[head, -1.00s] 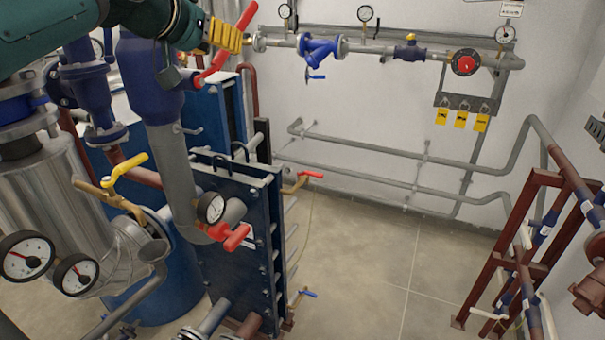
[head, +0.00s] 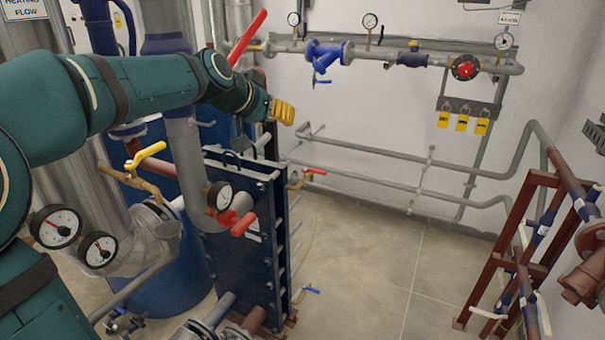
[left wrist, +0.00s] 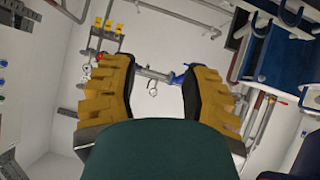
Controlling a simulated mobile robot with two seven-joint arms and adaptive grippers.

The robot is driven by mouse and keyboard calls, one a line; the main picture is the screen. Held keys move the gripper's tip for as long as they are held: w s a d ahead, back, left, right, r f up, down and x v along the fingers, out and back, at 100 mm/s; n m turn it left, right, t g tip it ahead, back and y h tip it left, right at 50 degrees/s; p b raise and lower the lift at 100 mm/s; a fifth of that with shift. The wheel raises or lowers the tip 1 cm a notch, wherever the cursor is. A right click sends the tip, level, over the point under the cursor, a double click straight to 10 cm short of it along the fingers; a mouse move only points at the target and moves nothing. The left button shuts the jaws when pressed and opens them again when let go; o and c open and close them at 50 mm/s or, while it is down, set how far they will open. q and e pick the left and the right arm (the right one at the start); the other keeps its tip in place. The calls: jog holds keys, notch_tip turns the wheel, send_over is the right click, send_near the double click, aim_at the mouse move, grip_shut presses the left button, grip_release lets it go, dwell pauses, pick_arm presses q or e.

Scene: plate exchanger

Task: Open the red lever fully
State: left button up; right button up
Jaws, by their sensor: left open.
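A long red lever (head: 247,38) slants up to the right near the top centre of the head view; its lower end is hidden behind my left arm. My left gripper (head: 283,112), with yellow fingers, is below and to the right of this lever in the picture, apart from it. The left wrist view shows its two fingers (left wrist: 158,78) spread wide with nothing between them. My right gripper is in neither view.
A smaller red-handled valve (head: 312,171) and a red handle (head: 241,225) sit on and beside the dark blue plate exchanger (head: 240,275). Grey pipes (head: 370,175) run along the back wall. A yellow lever (head: 146,155) is at left. The floor (head: 375,265) is clear at centre.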

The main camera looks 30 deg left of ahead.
pick_arm(q)
jog(key=w+d+f, duration=0.1)
jog(key=d+f, duration=0.1)
jog(key=f, duration=0.4)
jog(key=w+d+f+g+h, duration=0.1)
jog(key=w+d+f, duration=0.1)
jog(key=f, duration=0.5)
jog(key=shift+d, duration=0.55)
jog(key=shift+o, duration=0.3)
